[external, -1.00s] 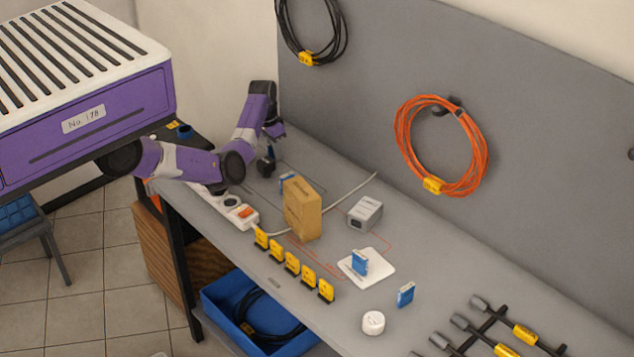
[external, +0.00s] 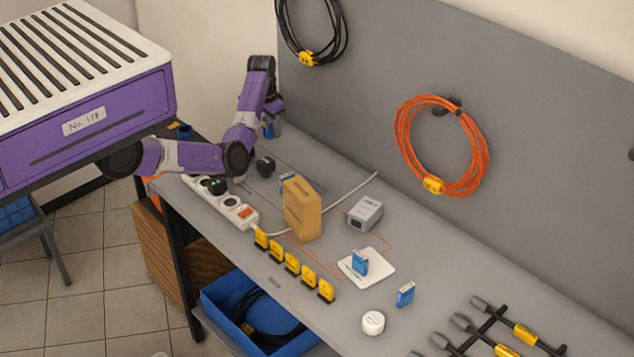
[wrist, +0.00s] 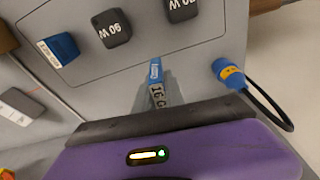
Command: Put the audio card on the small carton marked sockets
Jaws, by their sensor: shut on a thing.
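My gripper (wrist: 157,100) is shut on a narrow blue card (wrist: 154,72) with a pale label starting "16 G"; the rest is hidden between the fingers. In the external view my gripper (external: 270,118) is at the far end of the bench. The small brown carton (external: 302,210) stands upright mid-bench, its marking unreadable. A blue card (external: 288,178) lies behind it, also in the wrist view (wrist: 60,48) with a small white label. Another blue card (external: 360,262) stands on a white plate, and one (external: 405,294) stands nearer. I cannot tell which is the audio card.
A blue plug (wrist: 228,72) trails a black cable. A white power strip (external: 232,208), yellow tags (external: 292,262), a grey box (external: 365,213) and a white disc (external: 373,322) crowd the bench around the carton.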

